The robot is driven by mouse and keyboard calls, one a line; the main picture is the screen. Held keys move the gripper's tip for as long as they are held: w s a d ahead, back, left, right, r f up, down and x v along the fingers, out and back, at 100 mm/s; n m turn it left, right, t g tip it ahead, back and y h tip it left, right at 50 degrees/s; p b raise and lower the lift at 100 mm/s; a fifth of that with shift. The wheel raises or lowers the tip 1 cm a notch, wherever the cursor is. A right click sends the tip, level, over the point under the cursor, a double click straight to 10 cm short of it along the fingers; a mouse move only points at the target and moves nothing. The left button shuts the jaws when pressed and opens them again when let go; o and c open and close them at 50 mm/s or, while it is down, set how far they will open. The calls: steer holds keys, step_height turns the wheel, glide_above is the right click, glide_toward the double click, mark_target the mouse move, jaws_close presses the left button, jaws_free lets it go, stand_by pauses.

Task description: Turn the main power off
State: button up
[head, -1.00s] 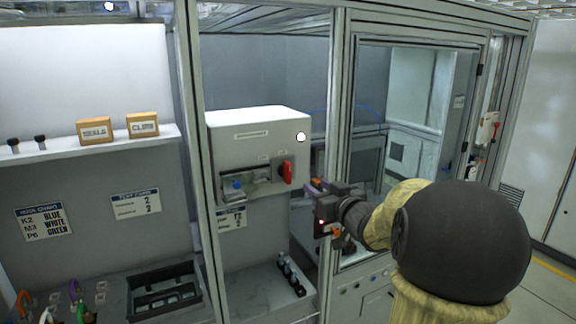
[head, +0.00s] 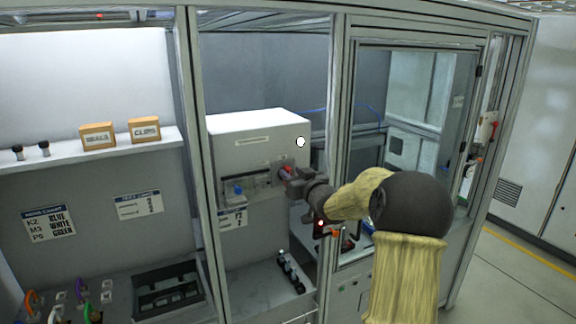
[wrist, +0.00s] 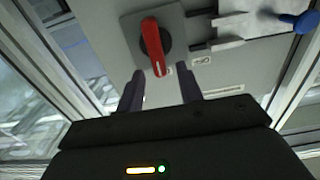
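The main power switch is a red rotary handle (wrist: 152,42) on a dark round base with a grey square plate. It is on the front of the white box (head: 255,131). In the wrist view the handle is nearly upright, slightly tilted. In the head view my gripper hides most of the red handle (head: 286,170). My gripper (head: 291,177) is in front of the switch. In the wrist view my gripper (wrist: 160,78) is open, with its two dark fingers apart on either side of the handle's lower end. I cannot tell whether they touch it.
A blue knob (wrist: 306,22) sits beside the switch on the same box; it also shows in the head view. Frame posts (head: 335,120) stand close to my arm on the right.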

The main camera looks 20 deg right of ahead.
mark_target(290, 172)
steer(key=w+p, duration=0.1)
steer(key=w, duration=0.2)
steer(key=shift+w+a, duration=0.1)
steer(key=shift+w, duration=0.2)
steer(key=shift+w+a, duration=0.15)
steer(key=shift+d, duration=0.2)
steer(key=shift+s, duration=0.2)
steer(key=c, duration=0.7)
steer(key=shift+f, duration=0.2)
jaws_close()
